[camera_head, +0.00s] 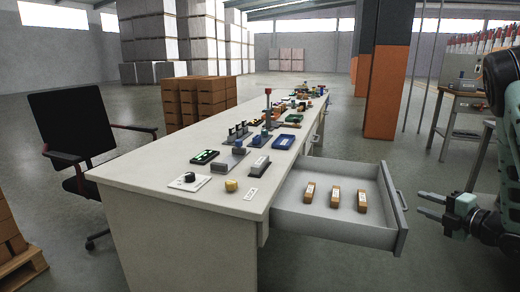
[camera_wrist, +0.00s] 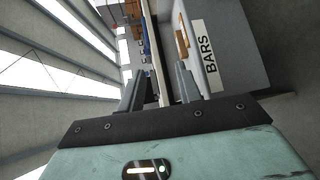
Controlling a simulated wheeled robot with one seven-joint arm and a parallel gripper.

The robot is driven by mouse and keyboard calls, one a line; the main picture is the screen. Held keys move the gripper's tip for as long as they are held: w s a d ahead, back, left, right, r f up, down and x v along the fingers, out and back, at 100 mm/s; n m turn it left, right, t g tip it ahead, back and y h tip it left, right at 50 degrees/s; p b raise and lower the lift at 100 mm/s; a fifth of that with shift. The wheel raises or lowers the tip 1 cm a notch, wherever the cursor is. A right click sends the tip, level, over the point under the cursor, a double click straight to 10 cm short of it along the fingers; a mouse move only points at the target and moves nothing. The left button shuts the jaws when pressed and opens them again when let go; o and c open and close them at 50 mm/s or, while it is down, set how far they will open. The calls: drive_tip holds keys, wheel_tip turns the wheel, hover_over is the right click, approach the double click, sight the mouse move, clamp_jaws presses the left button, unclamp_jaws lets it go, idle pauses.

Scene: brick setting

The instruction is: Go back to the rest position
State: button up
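My gripper (camera_head: 440,210) hangs at the right of the head view, just right of the open drawer and clear of it. Its two fingers are apart with nothing between them. In the wrist view the fingers (camera_wrist: 160,88) also stand apart and empty. The grey drawer (camera_head: 338,228) is pulled out from the table and holds three small orange-brown bars with white labels, standing apart from each other. A "BARS" label (camera_wrist: 205,52) shows on the drawer front in the wrist view.
A long white table (camera_head: 140,173) carries many small parts, trays and fixtures. A black office chair (camera_head: 75,130) stands at its left. Stacked boxes (camera_head: 198,98) and orange-and-grey pillars (camera_head: 388,90) stand behind. A workbench (camera_head: 465,108) is at the right. The floor around the drawer is open.

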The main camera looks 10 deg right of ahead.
drive_tip(key=w+a+f+m+g+h+b, duration=0.25)
drive_tip(key=w+a+m, duration=0.35)
drive_tip(key=a, duration=0.7)
drive_tip(key=s+a+f+m+g+b, duration=0.2)
drive_tip(key=a+m+g+b, duration=0.15)
drive_tip(key=a, duration=0.85)
drive_tip(key=s+a+f+m+g+b, duration=0.25)
drive_tip(key=s+a+g, duration=0.25)
drive_tip(key=s+a, duration=0.65)
drive_tip(key=s+a+m+g+b, duration=0.1)
drive_tip(key=s+a+g, duration=0.15)
drive_tip(key=s, duration=0.65)
drive_tip(key=s+a+m+g, duration=0.1)
drive_tip(key=s+a+g, duration=0.15)
drive_tip(key=s, duration=0.75)
wheel_tip(320, 180, up, 33)
drive_tip(key=p, duration=3.2)
drive_tip(key=shift+w+h, duration=0.2)
drive_tip(key=shift+h, duration=0.25)
drive_tip(key=shift+w+d+f, duration=0.1)
